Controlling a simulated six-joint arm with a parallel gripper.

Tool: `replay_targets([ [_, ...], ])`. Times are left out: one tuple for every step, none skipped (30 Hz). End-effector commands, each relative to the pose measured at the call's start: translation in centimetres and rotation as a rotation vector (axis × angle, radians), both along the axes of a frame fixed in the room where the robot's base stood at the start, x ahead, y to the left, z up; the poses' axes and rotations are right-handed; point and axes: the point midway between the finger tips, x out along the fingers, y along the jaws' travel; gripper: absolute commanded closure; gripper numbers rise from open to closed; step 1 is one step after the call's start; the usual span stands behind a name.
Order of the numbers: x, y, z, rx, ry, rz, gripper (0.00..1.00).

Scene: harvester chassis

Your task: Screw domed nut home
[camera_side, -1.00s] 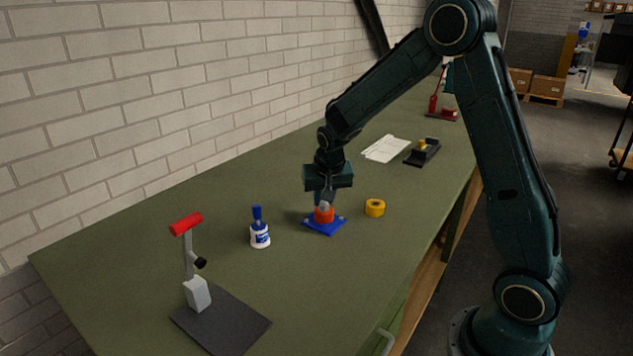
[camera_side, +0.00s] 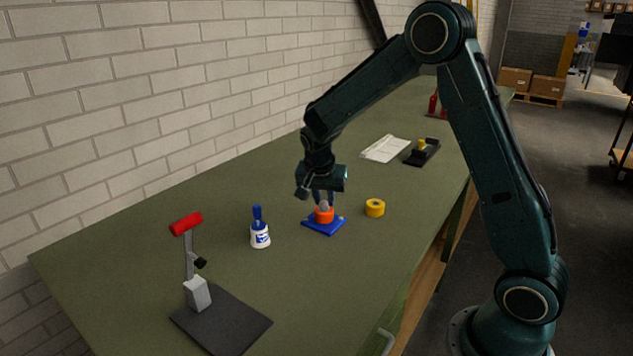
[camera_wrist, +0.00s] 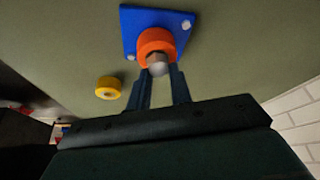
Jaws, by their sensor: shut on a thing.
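The domed nut (camera_wrist: 157,62) is a silver-grey piece with a rounded top, seated over an orange round boss (camera_wrist: 153,41). The boss stands on a blue square plate (camera_wrist: 129,22) with bolt heads at its corners. In the side view the plate (camera_side: 322,228) lies on the green bench, with the orange boss (camera_side: 324,216) and the grey nut (camera_side: 323,206) above it. My gripper (camera_wrist: 158,76) reaches down from above, its two fingers shut on the nut's sides. It also shows in the side view (camera_side: 323,200). The thread is hidden.
A yellow ring (camera_side: 375,208) lies right of the plate. A white bottle with blue cap (camera_side: 260,234) stands to its left. Papers (camera_side: 386,149) and a black tray (camera_side: 422,153) lie behind. The bench between them is clear.

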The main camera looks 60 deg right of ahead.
Motion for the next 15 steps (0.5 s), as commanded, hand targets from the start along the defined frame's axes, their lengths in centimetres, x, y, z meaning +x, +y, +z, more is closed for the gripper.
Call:
replay_targets([
  [-0.03,0.01,-0.03,0.0,0.002,0.001,1.0],
  [-0.03,0.01,-0.03,0.001,0.001,0.0,1.0],
  [-0.02,0.02,-0.03,0.001,0.001,-0.004,1.0],
  [-0.02,0.02,-0.03,0.0,0.002,-0.009,1.0],
  [-0.01,0.02,-0.04,0.0,0.002,-0.017,1.0],
  [-0.01,0.02,-0.04,0.001,0.002,-0.032,1.0],
  [0.0,0.02,-0.04,0.0,0.002,-0.05,1.0],
  [0.03,0.01,-0.04,0.0,0.003,-0.067,1.0],
  [0.04,0.04,-0.07,0.001,0.001,-0.097,1.0],
  [0.02,0.07,-0.1,0.0,0.003,-0.122,1.0],
  [0.04,0.04,-0.1,0.0,0.003,-0.15,1.0],
  [0.06,0.06,-0.07,0.0,0.003,-0.188,1.0],
  [0.07,0.07,-0.07,0.0,0.002,-0.218,1.0],
  [0.04,0.06,-0.08,0.0,0.002,-0.25,1.0],
  [0.07,0.04,-0.09,0.0,0.002,-0.29,1.0],
])
